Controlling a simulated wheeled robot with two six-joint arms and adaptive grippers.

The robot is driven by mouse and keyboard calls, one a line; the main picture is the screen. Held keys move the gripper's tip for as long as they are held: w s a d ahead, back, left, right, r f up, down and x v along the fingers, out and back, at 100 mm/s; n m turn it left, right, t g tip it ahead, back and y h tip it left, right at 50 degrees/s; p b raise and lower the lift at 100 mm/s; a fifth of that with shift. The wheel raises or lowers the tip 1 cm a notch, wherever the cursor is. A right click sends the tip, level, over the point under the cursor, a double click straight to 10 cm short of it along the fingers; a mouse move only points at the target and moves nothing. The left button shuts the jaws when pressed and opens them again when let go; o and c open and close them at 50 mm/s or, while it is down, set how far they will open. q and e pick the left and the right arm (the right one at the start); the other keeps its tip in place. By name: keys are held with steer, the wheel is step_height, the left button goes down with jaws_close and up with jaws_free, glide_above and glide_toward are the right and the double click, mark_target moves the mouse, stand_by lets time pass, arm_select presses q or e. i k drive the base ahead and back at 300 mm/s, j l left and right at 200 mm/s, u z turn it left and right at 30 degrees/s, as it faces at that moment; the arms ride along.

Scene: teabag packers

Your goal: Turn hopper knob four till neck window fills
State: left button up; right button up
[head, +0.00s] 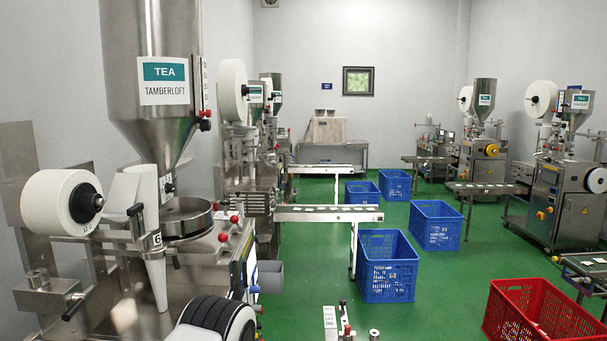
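A steel hopper (150,40) labelled TEA TAMBERLOFT stands on the nearest packing machine at the left. Its cone narrows to a neck with a small pale marked strip (166,184), which may be the neck window; its fill level is too small to tell. A dark knob with red (205,120) sits on the hopper's right side. Red knobs (229,227) show lower on the machine. I cannot read which hopper or knob is number four. Neither of my grippers can be made out in the head view.
More packing machines stand behind and at the right (482,150). Several blue crates (388,282) and a red crate (540,312) stand on the green floor (440,300). A conveyor (330,213) extends from the left row.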

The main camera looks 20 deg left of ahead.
mark_target(205, 124)
steer(key=i+u, duration=0.2)
steer(key=i, duration=0.35)
steer(key=i+l+u, duration=0.15)
steer(key=i, duration=0.35)
steer(key=i+l+u, duration=0.2)
steer(key=i, duration=0.35)
steer(key=i+l+u, duration=0.2)
steer(key=i, duration=0.3)
